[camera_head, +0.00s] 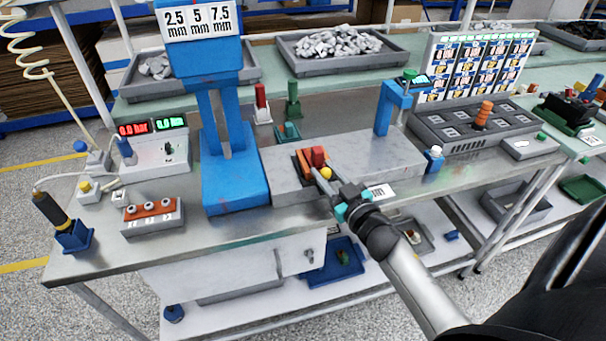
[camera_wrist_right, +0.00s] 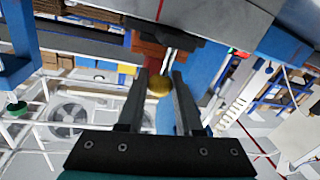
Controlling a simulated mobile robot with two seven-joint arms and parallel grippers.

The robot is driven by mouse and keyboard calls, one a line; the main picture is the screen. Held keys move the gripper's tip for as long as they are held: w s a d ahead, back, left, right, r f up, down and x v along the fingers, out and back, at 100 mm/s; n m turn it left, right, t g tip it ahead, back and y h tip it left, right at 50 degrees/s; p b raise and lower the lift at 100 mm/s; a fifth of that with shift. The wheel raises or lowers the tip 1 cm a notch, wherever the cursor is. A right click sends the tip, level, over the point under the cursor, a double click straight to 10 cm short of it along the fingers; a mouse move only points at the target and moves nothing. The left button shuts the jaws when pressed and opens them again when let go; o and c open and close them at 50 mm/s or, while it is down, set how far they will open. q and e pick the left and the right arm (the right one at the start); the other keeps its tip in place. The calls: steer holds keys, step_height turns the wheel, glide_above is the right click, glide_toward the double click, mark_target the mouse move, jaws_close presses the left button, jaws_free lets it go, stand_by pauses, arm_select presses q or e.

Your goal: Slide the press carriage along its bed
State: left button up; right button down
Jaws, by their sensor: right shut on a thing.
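The press carriage (camera_head: 304,160), a dark base with orange and red blocks, sits on the long grey bed (camera_head: 375,150), just right of the blue press (camera_head: 235,170). A yellow ball knob (camera_head: 326,173) sticks out at its front. My right gripper (camera_head: 324,174) reaches in from the lower right and is shut on this knob. In the right wrist view the yellow knob (camera_wrist_right: 159,86) is between the two dark fingers of the gripper (camera_wrist_right: 160,90), with the orange and red carriage (camera_wrist_right: 152,52) beyond it. The fingers partly hide the knob. My left gripper is not in view.
Bare bed lies right of the carriage. A three-knob box (camera_head: 153,215) and gauge box (camera_head: 155,145) stand left of the press.

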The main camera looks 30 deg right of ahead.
steer(key=shift+s+d+r, duration=0.15)
steer(key=shift+s+d, duration=0.05)
steer(key=shift+d, duration=0.65)
steer(key=c, duration=0.6)
jaws_free()
steer(key=s, duration=0.5)
steer(key=s+a, duration=0.1)
steer(key=s, duration=0.4)
steer(key=s+p, duration=0.1)
steer(key=s, duration=0.4)
steer(key=shift+s+a, duration=0.1)
steer(key=shift+a, duration=0.05)
steer(key=shift+f, duration=0.25)
